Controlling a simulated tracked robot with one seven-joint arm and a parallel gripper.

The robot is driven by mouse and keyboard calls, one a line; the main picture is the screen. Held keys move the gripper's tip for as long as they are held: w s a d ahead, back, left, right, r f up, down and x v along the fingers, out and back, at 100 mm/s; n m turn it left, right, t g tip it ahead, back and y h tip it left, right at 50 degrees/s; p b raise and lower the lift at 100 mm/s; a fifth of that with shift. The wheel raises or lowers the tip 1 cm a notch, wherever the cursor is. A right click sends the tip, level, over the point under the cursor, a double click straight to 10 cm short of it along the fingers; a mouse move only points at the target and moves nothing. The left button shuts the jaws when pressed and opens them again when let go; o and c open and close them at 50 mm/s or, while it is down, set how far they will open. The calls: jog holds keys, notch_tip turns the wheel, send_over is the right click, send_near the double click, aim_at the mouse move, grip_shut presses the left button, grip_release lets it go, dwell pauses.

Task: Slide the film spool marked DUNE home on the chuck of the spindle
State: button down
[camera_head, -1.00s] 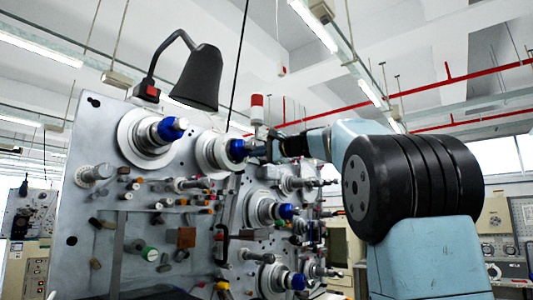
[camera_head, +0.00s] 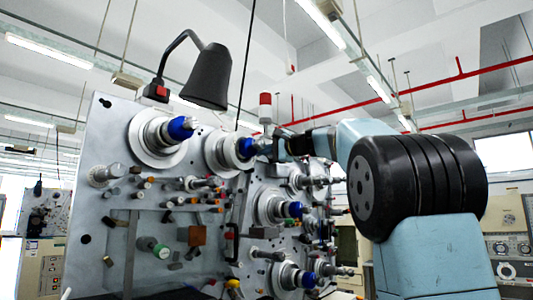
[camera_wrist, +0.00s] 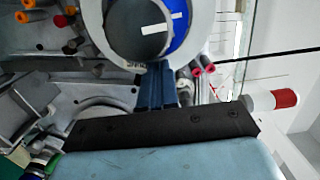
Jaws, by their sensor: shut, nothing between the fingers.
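A pale, ring-shaped film spool (camera_head: 221,151) is around the blue-nosed chuck (camera_head: 246,147) of the upper right spindle on the machine panel. In the wrist view the spool's rim (camera_wrist: 118,56) bears a small label, partly hidden by my fingers, that seems to read DUNE. The chuck (camera_wrist: 181,32) shows blue with a dark end face. My gripper (camera_head: 266,148) is just right of the chuck. In the wrist view its blue fingers (camera_wrist: 157,70) are together and empty, overlapping the spool's lower edge. I cannot tell if they touch it, or how far in the spool sits.
The grey panel (camera_head: 105,205) carries another spindle (camera_head: 157,139) at upper left and several lower ones with blue noses. Many rollers and pegs stick out of it. A black lamp (camera_head: 207,78) hangs above.

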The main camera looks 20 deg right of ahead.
jog(key=shift+x, duration=1.3)
dwell(0.4)
jog(key=shift+d, duration=0.1)
jog(key=v, duration=0.3)
jog(key=shift+s+d, duration=0.1)
jog(key=shift+s, duration=0.25)
